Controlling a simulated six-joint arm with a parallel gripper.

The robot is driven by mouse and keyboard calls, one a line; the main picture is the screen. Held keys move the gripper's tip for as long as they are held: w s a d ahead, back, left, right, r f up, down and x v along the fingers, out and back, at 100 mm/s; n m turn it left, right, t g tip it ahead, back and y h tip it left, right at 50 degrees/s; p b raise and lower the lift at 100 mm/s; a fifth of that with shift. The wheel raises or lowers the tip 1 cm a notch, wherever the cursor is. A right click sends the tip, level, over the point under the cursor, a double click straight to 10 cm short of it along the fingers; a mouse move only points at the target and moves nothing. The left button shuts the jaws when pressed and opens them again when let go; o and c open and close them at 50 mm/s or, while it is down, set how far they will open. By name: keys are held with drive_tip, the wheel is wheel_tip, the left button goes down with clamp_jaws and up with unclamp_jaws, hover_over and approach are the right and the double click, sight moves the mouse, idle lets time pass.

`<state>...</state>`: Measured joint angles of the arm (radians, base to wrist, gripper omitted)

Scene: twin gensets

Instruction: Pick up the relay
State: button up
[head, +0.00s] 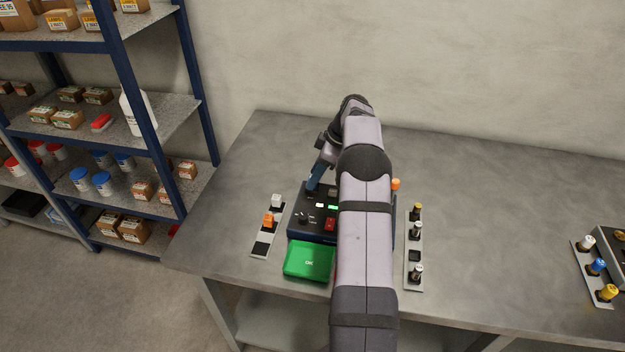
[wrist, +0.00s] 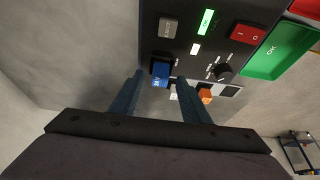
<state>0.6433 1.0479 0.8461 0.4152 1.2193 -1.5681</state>
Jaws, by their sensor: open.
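A small blue block with white lettering, which looks like a relay (wrist: 160,72), sits at the edge of the dark control panel (wrist: 185,20) in the wrist view. My gripper (wrist: 159,77) is open, with its two blue fingers either side of the block in the picture. I cannot tell whether they touch it. In the head view my gripper (head: 317,178) is over the back left of the panel (head: 298,229), and the blue block is not distinguishable there. A white block (head: 277,201) and an orange block (head: 268,220) stand on a strip left of the panel.
A green OK plate (head: 308,262) lies in front of the panel. A strip of fuse-like plugs (head: 414,284) is right of my arm. Another strip of plugs (head: 578,247) is at the far right. Bare tabletop (head: 490,220) lies between. A shelf rack (head: 140,95) stands left.

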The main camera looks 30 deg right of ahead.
drive_tip(key=shift+f, duration=0.15)
clamp_jaws()
wheel_tip(320, 180, up, 10)
drive_tip(key=b, duration=0.1)
drive_tip(key=shift+b, duration=0.4)
idle(0.3)
